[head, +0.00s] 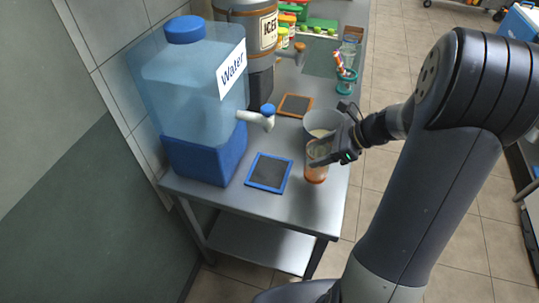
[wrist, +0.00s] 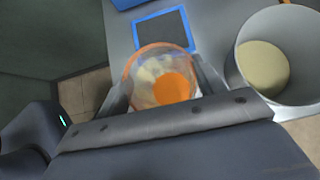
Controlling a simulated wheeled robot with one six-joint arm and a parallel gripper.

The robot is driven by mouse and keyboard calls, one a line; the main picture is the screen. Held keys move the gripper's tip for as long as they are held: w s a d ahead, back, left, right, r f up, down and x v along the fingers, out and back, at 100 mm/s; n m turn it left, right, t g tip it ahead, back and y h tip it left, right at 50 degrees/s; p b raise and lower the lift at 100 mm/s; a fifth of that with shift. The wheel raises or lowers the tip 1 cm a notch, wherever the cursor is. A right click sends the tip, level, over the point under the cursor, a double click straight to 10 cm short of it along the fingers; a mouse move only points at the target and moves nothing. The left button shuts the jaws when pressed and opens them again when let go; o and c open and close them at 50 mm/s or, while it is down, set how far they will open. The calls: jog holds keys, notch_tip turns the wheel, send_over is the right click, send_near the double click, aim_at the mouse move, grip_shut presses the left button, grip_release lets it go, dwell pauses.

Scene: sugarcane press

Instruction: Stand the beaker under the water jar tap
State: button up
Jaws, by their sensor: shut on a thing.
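The beaker (head: 316,174) is clear with an orange base, and my gripper (head: 328,154) is shut on it near the table's right edge. In the wrist view the beaker (wrist: 160,78) sits between the two fingers, with an orange rim and some pale and orange content inside. I cannot tell whether its base touches the table. The water jar (head: 195,100) is a big blue-tinted container labelled Water, at the left. Its white tap (head: 256,119) with a blue knob points right, over the table. A dark pad with a blue frame (head: 268,173) lies below and in front of the tap, left of the beaker.
A grey bowl (wrist: 272,60) with pale content stands close beside the beaker. Behind are an orange-framed pad (head: 295,105), an ICED dispenser (head: 262,35) and a teal cup with straws (head: 346,80). The steel table (head: 250,207) is clear around the blue-framed pad.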

jog(key=w+a+f+p, duration=0.1)
jog(key=w+a, duration=0.1)
jog(key=a, duration=0.4)
jog(key=w+a+f+p, duration=0.1)
jog(key=w+a+f, duration=0.1)
jog(key=a, duration=0.5)
jog(key=shift+w+a+f, duration=0.2)
jog(key=shift+w+f, duration=0.05)
jog(key=shift+w, duration=0.55)
jog(key=shift+f, duration=0.1)
jog(key=shift+f, duration=0.15)
jog(key=o, duration=1.3)
jog(key=shift+o, duration=0.2)
jog(key=v, duration=1.2)
jog(key=shift+r, duration=0.3)
